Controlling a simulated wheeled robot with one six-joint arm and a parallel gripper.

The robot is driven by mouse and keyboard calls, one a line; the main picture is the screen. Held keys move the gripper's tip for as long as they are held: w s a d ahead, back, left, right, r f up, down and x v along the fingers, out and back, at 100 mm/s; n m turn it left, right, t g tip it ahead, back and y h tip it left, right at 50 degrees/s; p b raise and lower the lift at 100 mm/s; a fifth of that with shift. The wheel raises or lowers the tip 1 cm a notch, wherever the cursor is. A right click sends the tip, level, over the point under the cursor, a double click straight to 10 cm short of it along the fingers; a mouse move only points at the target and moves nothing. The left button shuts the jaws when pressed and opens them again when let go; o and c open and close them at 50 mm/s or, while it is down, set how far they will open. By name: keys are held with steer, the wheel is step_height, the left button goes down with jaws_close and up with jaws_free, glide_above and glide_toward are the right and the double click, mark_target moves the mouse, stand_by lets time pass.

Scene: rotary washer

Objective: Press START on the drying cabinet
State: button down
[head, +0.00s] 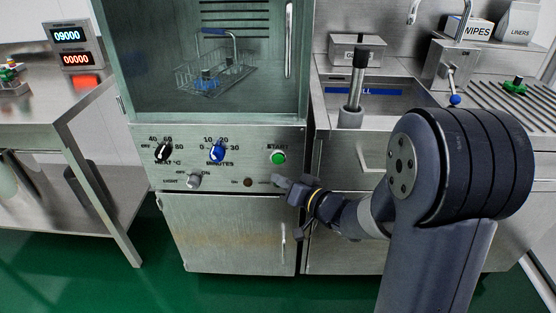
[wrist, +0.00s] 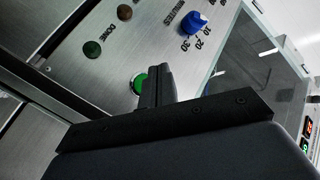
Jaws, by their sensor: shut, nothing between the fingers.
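The drying cabinet (head: 230,143) has a control panel with the green START button (head: 278,158) at its right side, its label above. My gripper (head: 281,181) is shut and empty, in front of the panel and just below the button in the head view. In the wrist view, the green button (wrist: 138,83) is partly hidden behind the shut fingers (wrist: 159,84). I cannot tell whether the fingertips touch the panel.
The panel also carries a black temperature knob (head: 163,152), a blue minutes knob (head: 217,153), a grey knob (head: 194,181) and a brown lamp (head: 248,182). A glass door with a vertical handle (head: 289,40) is above. A sink (head: 385,100) is at right.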

mark_target(272, 160)
steer(key=shift+w+d+p, duration=0.1)
steer(key=shift+w+p, duration=0.35)
steer(key=shift+w, duration=1.7)
stand_by(0.4)
steer(key=shift+w+p, duration=0.3)
steer(key=shift+w, duration=0.1)
steer(key=shift+w, duration=0.45)
stand_by(0.4)
steer(key=shift+s, duration=0.85)
steer(key=shift+s, duration=0.1)
steer(key=s, duration=0.4)
steer(key=shift+s, duration=0.4)
